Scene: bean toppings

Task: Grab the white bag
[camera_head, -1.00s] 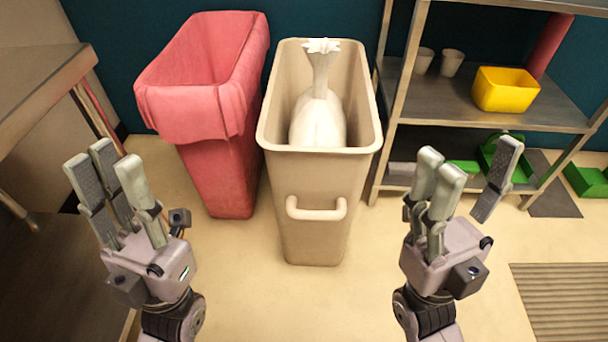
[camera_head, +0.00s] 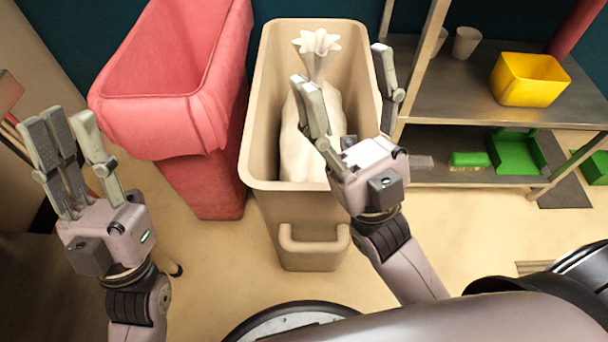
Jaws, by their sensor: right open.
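The white bag (camera_head: 297,153) stands inside the beige bin (camera_head: 262,95), its gathered, frilled neck (camera_head: 316,47) rising near the bin's back rim. My right gripper (camera_head: 344,75) is over the bin, with its fingers spread to either side in front of the bag. It hides part of the bag's right side. It is open and holds nothing; I cannot tell whether it touches the bag.
A red bin (camera_head: 200,120) with a red liner stands left of the beige bin. A metal shelf (camera_head: 460,100) at the right holds a yellow tub (camera_head: 528,79), pale cups (camera_head: 466,43) and a green dustpan (camera_head: 516,152). A table edge is at the far left.

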